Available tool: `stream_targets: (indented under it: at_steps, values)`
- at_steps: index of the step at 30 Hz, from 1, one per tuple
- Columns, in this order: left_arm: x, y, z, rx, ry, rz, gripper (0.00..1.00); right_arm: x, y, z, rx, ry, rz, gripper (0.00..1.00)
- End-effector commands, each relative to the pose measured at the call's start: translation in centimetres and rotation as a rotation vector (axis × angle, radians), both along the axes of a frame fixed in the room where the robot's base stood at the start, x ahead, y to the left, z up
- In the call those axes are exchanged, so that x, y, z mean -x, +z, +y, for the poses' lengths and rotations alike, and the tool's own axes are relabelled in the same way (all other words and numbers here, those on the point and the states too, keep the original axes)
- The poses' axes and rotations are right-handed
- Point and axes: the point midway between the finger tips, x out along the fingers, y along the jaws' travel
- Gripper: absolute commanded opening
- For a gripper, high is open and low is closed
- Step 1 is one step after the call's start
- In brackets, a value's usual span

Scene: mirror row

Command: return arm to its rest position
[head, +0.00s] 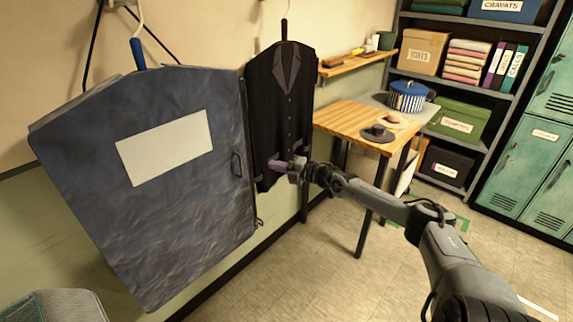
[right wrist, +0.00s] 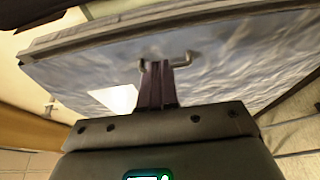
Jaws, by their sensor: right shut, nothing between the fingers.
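My right arm comes in from the lower right of the head view. Its right gripper (head: 280,165) is shut and empty, with purple fingers in front of the lower part of a dark jacket (head: 282,95) on a hanger. In the right wrist view the shut fingers (right wrist: 157,72) point toward a blue-grey garment bag (right wrist: 225,70) and overlap a small handle (right wrist: 183,60) on it. I cannot tell from this view how far apart they are. My left gripper is not in view.
A wooden table (head: 345,118) with a dark hat (head: 377,133) and a blue striped box (head: 408,96) stands behind my right arm. Shelving (head: 440,83) and green lockers (head: 530,165) line the right side. The floor (head: 300,275) between bag and arm is clear.

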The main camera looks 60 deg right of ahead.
Motion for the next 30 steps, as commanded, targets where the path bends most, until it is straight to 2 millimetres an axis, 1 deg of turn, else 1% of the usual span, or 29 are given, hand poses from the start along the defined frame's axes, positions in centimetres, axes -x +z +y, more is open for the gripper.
stream_targets:
  at_steps: [1,3,8,11,14,17,18,20,21,23,24,26,27,29,30]
  values:
    - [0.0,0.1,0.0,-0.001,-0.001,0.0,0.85,0.6,-0.1,-0.5,0.001,-0.002,0.004,0.0]
    - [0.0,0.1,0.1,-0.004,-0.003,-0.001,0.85,1.3,-0.1,-1.1,0.0,-0.002,0.002,0.0]
    - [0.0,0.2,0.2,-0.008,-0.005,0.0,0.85,2.2,0.0,-1.8,0.0,0.0,0.001,0.0]
    - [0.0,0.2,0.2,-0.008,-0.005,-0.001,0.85,2.6,-0.5,-2.0,0.0,0.0,0.01,0.0]
    - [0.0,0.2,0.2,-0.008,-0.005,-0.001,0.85,3.2,-2.4,-1.7,-0.02,-0.002,0.03,0.0]
    - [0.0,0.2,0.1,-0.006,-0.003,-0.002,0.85,4.3,-6.0,-0.8,-0.063,-0.007,0.061,0.0]
    - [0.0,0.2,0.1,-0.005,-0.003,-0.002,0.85,4.8,-7.9,0.0,-0.088,-0.005,0.076,0.0]
    - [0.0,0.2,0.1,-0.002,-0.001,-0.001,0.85,5.5,-10.9,2.1,-0.134,0.008,0.094,0.0]
    - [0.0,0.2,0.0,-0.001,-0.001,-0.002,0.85,6.0,-12.9,4.0,-0.17,0.024,0.105,0.0]
    - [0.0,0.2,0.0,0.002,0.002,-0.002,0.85,6.6,-15.6,7.3,-0.23,0.052,0.116,0.0]
    - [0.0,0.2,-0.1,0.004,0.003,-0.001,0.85,7.0,-17.4,9.8,-0.273,0.067,0.125,0.0]
    - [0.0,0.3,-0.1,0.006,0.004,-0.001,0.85,7.7,-19.9,13.6,-0.339,0.076,0.143,0.0]
    - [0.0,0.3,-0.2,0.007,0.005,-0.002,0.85,8.1,-21.5,16.2,-0.385,0.074,0.158,0.0]
    - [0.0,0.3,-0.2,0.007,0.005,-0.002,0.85,8.8,-23.5,20.3,-0.459,0.064,0.185,0.0]
    - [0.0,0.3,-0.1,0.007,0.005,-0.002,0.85,9.2,-24.6,23.1,-0.512,0.051,0.206,0.0]
